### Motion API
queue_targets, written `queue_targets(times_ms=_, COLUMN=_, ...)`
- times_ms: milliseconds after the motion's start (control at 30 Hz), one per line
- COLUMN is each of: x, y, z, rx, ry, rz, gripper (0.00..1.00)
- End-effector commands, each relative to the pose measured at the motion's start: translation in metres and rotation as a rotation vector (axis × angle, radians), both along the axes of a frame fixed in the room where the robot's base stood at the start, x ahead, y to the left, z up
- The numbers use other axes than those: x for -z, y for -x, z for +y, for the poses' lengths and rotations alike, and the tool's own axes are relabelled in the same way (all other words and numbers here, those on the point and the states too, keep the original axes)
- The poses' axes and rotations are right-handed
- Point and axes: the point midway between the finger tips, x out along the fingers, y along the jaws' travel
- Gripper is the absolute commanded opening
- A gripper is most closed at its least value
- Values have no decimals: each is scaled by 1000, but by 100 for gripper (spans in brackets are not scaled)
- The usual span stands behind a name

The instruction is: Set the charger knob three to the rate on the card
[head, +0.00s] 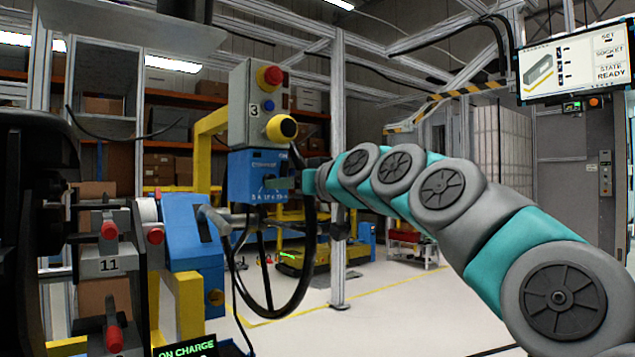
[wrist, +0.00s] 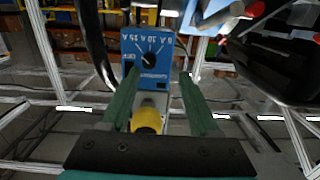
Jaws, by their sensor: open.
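Charger three's blue panel (head: 257,165) hangs below a grey box marked 3 (head: 252,108) in the head view. The knob's pointer is too small to read. My gripper (wrist: 160,74) is open, its green fingers on either side of the knob in that view; contact cannot be told. In the head view my gripper (head: 283,183) is in front of the panel, hiding part of it. I cannot make out a rate card.
The grey box carries a red button (head: 270,76) and a yellow round part (head: 282,128). A black cable (head: 307,240) loops beneath the charger. A blue and grey fixture (head: 195,240) stands left. A screen (head: 575,65) hangs upper right. Floor at centre right is open.

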Motion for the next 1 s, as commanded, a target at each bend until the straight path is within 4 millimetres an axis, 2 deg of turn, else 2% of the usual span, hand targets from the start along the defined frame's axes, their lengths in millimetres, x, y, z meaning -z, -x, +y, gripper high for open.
queue_targets(times_ms=100, x=-11, y=-7, z=-5, rx=11, ry=-19, rz=-30, gripper=62)
queue_targets(times_ms=267, x=-13, y=-11, z=-3, rx=14, ry=-20, rz=-33, gripper=62)
queue_targets(times_ms=467, x=-12, y=-24, z=7, rx=12, ry=-18, rz=-32, gripper=62)
queue_targets(times_ms=833, x=-12, y=-61, z=31, rx=14, ry=-19, rz=-32, gripper=62)
queue_targets(times_ms=1000, x=-12, y=-69, z=38, rx=12, ry=-19, rz=-31, gripper=62)
